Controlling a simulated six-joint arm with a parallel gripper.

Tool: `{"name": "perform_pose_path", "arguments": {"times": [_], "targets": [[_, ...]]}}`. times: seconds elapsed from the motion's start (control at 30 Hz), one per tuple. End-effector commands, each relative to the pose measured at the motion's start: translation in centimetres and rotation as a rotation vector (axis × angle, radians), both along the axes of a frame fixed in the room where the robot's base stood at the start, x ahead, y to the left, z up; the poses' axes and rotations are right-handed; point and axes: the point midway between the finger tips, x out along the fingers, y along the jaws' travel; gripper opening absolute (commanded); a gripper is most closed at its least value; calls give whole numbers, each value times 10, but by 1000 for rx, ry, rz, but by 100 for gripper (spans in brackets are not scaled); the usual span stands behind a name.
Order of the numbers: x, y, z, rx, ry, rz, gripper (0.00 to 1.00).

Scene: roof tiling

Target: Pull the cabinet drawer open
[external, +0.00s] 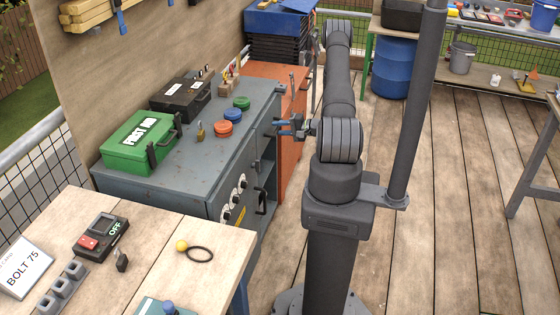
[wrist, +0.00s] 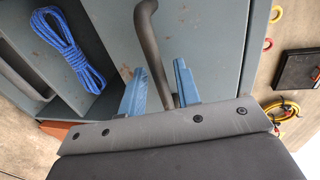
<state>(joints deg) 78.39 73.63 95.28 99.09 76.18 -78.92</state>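The grey cabinet (external: 180,178) stands left of my arm. Its drawer front (wrist: 205,40) is a plain grey panel in the wrist view, with no clear gap showing around it. A dark bar handle (wrist: 148,30) sticks out from it and bends toward my gripper. My gripper (wrist: 162,85) has two blue fingers, one on each side of the handle's lower end. They stand apart, with the handle nearer the right finger; contact is not clear. In the external view my gripper (external: 287,127) is at the cabinet's upper front, and the handle is hard to make out there.
An open shelf beside the drawer front holds a coiled blue rope (wrist: 68,48). On the cabinet top are a green first aid box (external: 140,142), a black case (external: 181,97) and coloured round pieces (external: 228,127). An orange cabinet (external: 290,150) stands behind. The plank floor (external: 425,200) at right is clear.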

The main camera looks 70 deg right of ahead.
Motion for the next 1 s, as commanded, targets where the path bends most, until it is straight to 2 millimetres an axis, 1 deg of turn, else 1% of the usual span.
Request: {"name": "perform_pose_path", "arguments": {"times": [0.13,0.4,0.43,0.57,0.83,1.0], "targets": [[7,0,-2,1,0,-1,30],[8,0,-2,0,0,-1,30],[8,0,-2,0,0,-1,26],[8,0,-2,0,0,-1,1],[7,0,-2,0,0,-1,0],[-5,-1,-2,0,0,-2,0]]}}
